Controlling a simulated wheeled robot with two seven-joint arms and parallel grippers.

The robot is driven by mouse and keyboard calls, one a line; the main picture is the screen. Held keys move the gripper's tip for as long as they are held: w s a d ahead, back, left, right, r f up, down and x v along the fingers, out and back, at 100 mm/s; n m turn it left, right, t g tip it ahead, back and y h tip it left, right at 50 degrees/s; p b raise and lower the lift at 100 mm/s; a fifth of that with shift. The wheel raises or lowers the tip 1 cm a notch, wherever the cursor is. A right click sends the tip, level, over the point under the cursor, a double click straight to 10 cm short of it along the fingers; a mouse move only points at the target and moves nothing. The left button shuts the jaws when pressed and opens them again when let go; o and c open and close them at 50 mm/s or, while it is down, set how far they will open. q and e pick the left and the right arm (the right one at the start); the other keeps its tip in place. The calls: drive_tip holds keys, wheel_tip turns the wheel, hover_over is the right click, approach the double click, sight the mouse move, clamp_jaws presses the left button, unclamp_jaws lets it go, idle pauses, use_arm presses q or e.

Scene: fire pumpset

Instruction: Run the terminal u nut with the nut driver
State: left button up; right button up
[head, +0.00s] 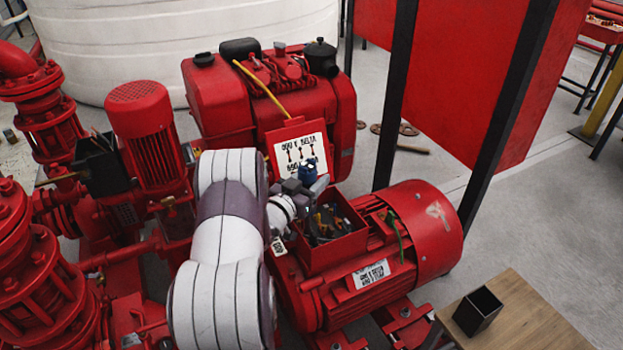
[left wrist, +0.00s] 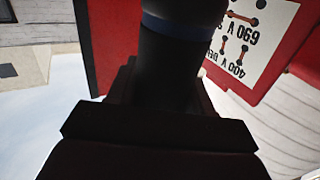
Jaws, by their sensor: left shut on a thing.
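My left gripper (head: 301,188) is shut on the nut driver (head: 308,174), whose blue part shows above the jaws. In the left wrist view the nut driver (left wrist: 172,65) is a dark cylinder with a blue band, between the dark jaws (left wrist: 160,125). The gripper is over the back left side of the open red terminal box (head: 355,243) on the motor. Dark terminals and some yellowish parts (head: 328,222) show inside the box. I cannot single out the terminal u nut, nor tell whether the driver's tip touches anything. My right gripper is not in view.
The box's lid with its white wiring label (head: 301,153) stands upright just behind the gripper. The red motor (head: 425,225) is at the right. A wooden table (head: 520,325) with a black open holder (head: 478,311) is at the lower right. Red pump pipes (head: 40,250) fill the left.

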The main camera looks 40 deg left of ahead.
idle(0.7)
use_arm(q)
wheel_tip(320, 180, up, 6)
drive_tip(key=p, duration=0.5)
drive_tip(key=shift+r, duration=0.1)
